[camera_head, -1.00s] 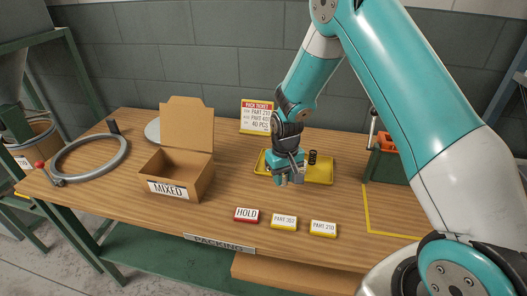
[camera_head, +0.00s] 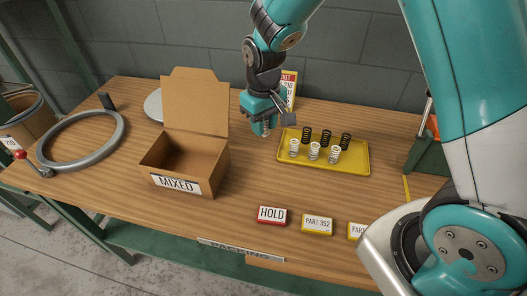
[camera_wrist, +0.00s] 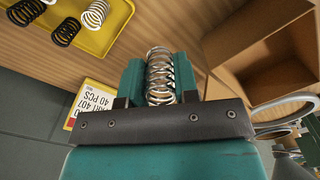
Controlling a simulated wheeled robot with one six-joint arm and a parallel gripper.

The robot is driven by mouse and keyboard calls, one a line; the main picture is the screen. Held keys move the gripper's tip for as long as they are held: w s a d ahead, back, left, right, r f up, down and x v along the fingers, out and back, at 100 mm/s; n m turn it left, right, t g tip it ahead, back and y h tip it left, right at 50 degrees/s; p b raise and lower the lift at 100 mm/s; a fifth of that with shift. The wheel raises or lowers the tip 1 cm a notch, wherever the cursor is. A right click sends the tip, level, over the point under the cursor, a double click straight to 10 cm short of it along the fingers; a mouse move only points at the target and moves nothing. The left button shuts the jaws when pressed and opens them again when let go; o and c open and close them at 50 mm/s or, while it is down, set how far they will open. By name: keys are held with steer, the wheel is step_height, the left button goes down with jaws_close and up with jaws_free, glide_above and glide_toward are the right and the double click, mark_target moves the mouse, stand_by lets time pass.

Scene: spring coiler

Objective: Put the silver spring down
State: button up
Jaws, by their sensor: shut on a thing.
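My gripper (camera_head: 263,130) is shut on a silver spring (camera_wrist: 160,72). In the wrist view the spring stands out between the two teal fingers. In the head view it shows only in part between the fingers, left of the yellow tray (camera_head: 325,171) and right of the open cardboard box. It appears held above the table; the exact gap is hard to tell.
The open box marked MIXED (camera_head: 186,163) looks empty where I can see inside. A red HOLD sign (camera_head: 272,215) and a yellow PART 352 sign (camera_head: 317,225) stand near the front edge. A pick ticket (camera_head: 289,88) stands behind my gripper. A grey ring (camera_head: 85,142) lies far left.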

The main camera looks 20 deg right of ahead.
mark_target(264, 165)
step_height(264, 165, down, 12)
steer(key=shift+r+p, duration=0.15)
steer(key=shift+p, duration=0.55)
steer(key=shift+f, duration=0.2)
steer(key=o, duration=0.6)
steer(key=shift+r, duration=0.1)
